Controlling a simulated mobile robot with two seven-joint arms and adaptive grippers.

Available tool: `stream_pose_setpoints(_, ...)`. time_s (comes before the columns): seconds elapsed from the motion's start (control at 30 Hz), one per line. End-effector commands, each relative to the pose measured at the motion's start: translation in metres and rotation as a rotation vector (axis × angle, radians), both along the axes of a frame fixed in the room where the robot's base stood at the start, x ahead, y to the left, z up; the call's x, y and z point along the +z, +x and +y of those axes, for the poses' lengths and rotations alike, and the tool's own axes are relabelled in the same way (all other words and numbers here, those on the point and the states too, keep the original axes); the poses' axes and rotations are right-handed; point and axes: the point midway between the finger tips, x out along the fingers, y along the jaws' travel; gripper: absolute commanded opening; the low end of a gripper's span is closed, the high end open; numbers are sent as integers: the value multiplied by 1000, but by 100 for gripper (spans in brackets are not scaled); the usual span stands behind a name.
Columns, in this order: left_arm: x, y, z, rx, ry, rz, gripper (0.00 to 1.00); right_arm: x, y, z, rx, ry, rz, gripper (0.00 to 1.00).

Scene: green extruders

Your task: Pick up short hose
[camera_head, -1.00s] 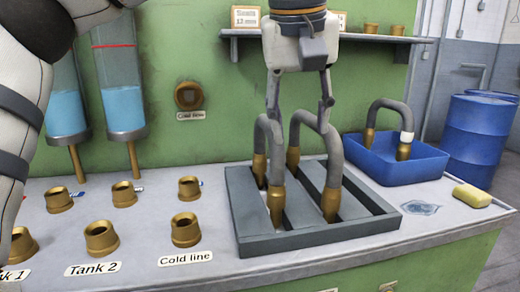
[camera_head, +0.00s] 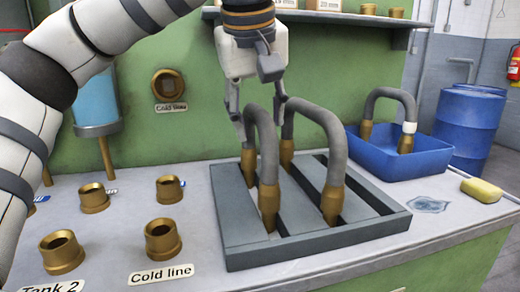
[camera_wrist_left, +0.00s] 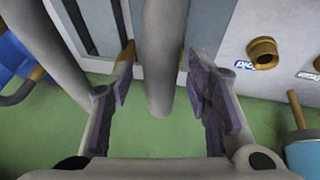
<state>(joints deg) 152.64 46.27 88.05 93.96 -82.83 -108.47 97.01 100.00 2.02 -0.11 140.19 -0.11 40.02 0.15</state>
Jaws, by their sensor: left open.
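The short hose (camera_head: 268,150) is a grey arch with brass ends, standing upright in the left part of a dark grey rack (camera_head: 240,225). A longer grey hose (camera_head: 332,140) with brass ends stands beside it on the right. My left gripper (camera_head: 259,122) is open above the short hose's top bend, one finger to each side in the head view. In the left wrist view the short hose (camera_wrist_left: 168,50) runs between the open fingers of my left gripper (camera_wrist_left: 160,80), apart from the left finger. The long hose (camera_wrist_left: 45,45) passes close on the left there. My right gripper is out of view.
A blue bin (camera_head: 385,155) with another hose (camera_head: 392,93) stands to the right, near a yellow sponge (camera_head: 481,190). Brass fittings (camera_head: 163,240) line the counter's left. A shelf (camera_head: 330,18) is on the green wall behind the gripper.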

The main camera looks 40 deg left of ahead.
Motion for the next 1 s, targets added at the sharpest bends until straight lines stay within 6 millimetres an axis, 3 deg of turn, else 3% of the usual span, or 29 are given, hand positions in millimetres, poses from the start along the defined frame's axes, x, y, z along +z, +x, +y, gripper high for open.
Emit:
stream_pose_setpoints(0.2, 0, 0, 0, -1, 0, -4, 45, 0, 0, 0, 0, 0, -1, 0)
stream_pose_setpoints(0.27, 0, 0, 0, -1, 0, -4, 33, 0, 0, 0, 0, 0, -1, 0)
stream_pose_setpoints(0.4, 0, 0, 0, -1, 0, -2, 2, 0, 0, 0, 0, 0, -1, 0)
stream_pose_setpoints(0.43, 0, 0, 0, -1, 0, -2, 0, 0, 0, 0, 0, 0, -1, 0)
stream_pose_setpoints(0.83, 3, 0, 0, -1, 0, -5, 0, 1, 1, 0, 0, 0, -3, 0)
stream_pose_setpoints(1.0, 29, -1, 0, 2, 0, -13, 0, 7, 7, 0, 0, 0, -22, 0)
